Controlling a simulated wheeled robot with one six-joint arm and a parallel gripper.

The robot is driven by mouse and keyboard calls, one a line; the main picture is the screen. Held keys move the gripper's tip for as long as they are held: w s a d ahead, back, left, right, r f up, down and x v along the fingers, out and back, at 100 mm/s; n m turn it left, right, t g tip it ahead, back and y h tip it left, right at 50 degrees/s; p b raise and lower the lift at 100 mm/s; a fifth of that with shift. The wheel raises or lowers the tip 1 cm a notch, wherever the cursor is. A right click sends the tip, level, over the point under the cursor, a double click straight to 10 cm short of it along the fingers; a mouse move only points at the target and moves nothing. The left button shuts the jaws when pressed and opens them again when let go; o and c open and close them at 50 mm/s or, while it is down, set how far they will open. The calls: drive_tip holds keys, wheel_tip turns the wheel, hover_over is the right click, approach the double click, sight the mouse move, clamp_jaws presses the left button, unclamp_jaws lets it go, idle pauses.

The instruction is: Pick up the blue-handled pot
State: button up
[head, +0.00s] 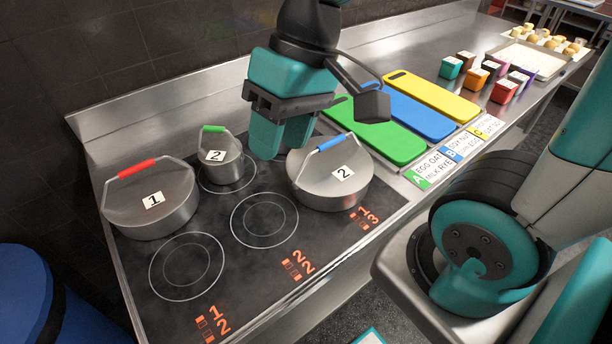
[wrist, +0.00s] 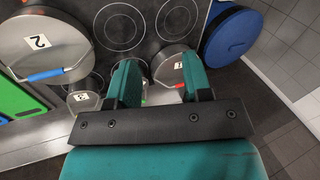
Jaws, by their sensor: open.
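The blue-handled pot (head: 312,184) stands on the right part of the cooktop. It is a steel lidded pot with a blue grip (head: 331,143) on its arched handle and a "2" label. It also shows at the left of the wrist view (wrist: 58,25). My gripper (head: 283,145) is open and empty. In the head view it appears just left of and above this pot, its fingers pointing down. In the wrist view the fingers (wrist: 160,68) are apart, to the right of the blue-handled pot and not around its handle.
A red-handled pot (head: 146,212) labelled 1 and a small green-handled pot (head: 218,168) labelled 2 stand left on the cooktop (head: 215,215). Green (head: 375,140), blue (head: 415,115) and yellow (head: 432,95) boards lie right of it. A wall (head: 110,75) rises behind.

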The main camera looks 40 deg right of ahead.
drive_tip(key=w+d+m+p, duration=0.1)
drive_tip(key=w+d+m, duration=0.7)
drive_tip(key=d+m, duration=0.1)
drive_tip(key=m+p, duration=0.1)
drive_tip(key=m, duration=1)
hover_over(333, 139)
drive_tip(key=d, duration=0.5)
drive_tip(key=f, duration=0.2)
drive_tip(key=shift+y, duration=0.3)
drive_tip(key=x, duration=0.3)
drive_tip(key=p+x, duration=0.1)
drive_tip(key=x, duration=0.3)
drive_tip(key=d+x, duration=0.1)
drive_tip(key=x, duration=0.3)
drive_tip(key=shift+d+f+p, duration=0.1)
drive_tip(key=shift+f+p, duration=0.15)
drive_tip(key=shift+p, duration=0.05)
drive_tip(key=p+x, duration=0.2)
drive_tip(key=x, duration=0.3)
drive_tip(key=shift+f, duration=0.45)
drive_tip(key=shift+f, duration=0.25)
drive_tip(key=shift+c, duration=0.3)
clamp_jaws()
